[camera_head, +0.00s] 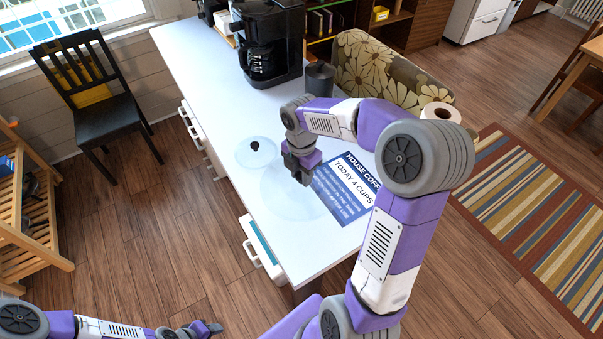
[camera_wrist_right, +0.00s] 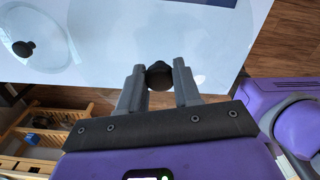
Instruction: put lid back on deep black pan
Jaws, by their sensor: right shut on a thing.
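My right gripper (camera_head: 302,179) is low over the white table and shut on the black knob (camera_wrist_right: 159,75) of a clear glass lid (camera_head: 280,199). The held lid's glass is faint against the table, and I cannot tell whether it touches the tabletop. A second, smaller-looking clear lid (camera_head: 256,152) with a black knob lies to the left; it also shows in the right wrist view (camera_wrist_right: 30,46). A dark, deep pan (camera_head: 319,79) stands farther back on the table, right of the coffee maker. My left gripper (camera_head: 210,329) is at the bottom edge, its jaws unclear.
The white table (camera_head: 194,62) has clear room left of the pan. A blue-and-white coffee sign (camera_head: 345,192) lies right of the held lid. A black coffee maker (camera_head: 269,42) stands at the back. A floral-patterned sofa or chair (camera_head: 378,68) borders the right side.

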